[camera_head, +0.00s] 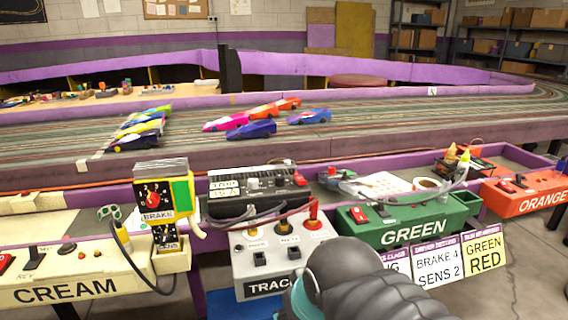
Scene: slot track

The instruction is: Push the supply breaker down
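No label reading "supply breaker" can be made out. A light grey control box (242,262) marked TRACK stands low at the front centre. Its sloped face carries a red-topped part (313,222) at the upper right, other round parts along the top, and two black switches (260,259) below. A yellow and black unit marked BRAKE (158,205) stands upright to its left, with a red knob. My dark grey arm rises from the bottom edge and covers the lower right of the TRACK box. My gripper's fingers are not visible.
A cream box (78,288) is at the left, a green box (410,227) right of centre, and an orange box (530,192) at the far right. Signs (438,262) hang under the green box. Cables loop around the boxes. Slot cars (251,129) are on the track behind.

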